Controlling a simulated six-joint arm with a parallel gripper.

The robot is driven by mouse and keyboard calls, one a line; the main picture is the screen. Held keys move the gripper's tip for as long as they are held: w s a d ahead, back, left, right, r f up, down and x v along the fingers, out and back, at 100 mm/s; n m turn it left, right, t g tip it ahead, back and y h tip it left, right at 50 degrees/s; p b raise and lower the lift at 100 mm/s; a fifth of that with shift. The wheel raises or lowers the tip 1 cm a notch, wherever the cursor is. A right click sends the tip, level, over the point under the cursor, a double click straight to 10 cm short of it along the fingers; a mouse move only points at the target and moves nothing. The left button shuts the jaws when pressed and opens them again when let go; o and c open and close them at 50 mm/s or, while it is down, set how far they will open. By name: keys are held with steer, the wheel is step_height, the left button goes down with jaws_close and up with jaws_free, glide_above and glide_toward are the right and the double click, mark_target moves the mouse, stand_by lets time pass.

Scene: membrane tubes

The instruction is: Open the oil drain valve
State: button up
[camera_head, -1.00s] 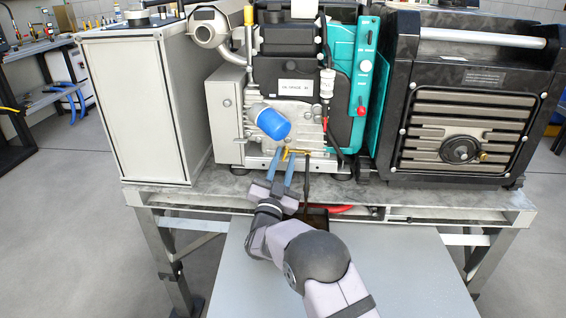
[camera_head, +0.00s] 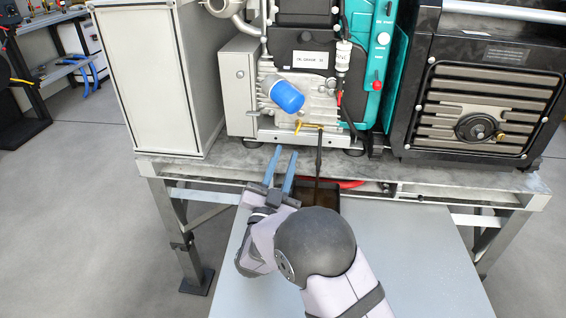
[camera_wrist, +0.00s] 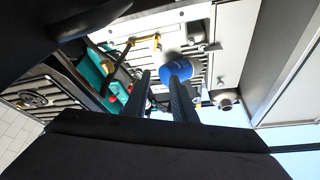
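The oil drain valve (camera_head: 311,126), with a yellow brass handle, sits low on the front of the engine below the blue oil filter (camera_head: 287,97). Its handle looks roughly sideways in the head view. The valve also shows in the wrist view (camera_wrist: 148,41), above and left of the fingertips. A thin dark vertical strand (camera_head: 319,160), stream or hose I cannot tell, hangs below it toward a dark tray (camera_head: 333,207). My gripper (camera_head: 286,151) is open and empty, below and left of the valve and apart from it. Its two fingers show separated in the wrist view (camera_wrist: 160,76).
A black generator panel (camera_head: 475,95) stands on the right and a pale cabinet (camera_head: 150,80) on the left. The metal bench edge (camera_head: 215,170) runs under the engine.

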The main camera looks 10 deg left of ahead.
steer(key=shift+s, duration=0.5)
steer(key=shift+r, duration=0.1)
steer(key=w+d+r+m+g+h+p, duration=0.1)
steer(key=w+d+r+h+p, duration=0.15)
steer(key=d+r+p, duration=0.55)
steer(key=w+d+r+m+h+p, duration=0.1)
steer(key=w+d+r+p, duration=0.3)
steer(key=r+p, duration=0.75)
steer(key=n+g+y, duration=0.5)
steer(key=g+y, duration=0.2)
steer(key=y, duration=0.2)
glide_toward(298, 130)
steer(key=w, duration=0.1)
steer(key=shift+p+x, duration=1.2)
steer(key=shift+x, duration=2.75)
steer(key=shift+a+f, duration=0.1)
steer(key=shift+f, duration=0.1)
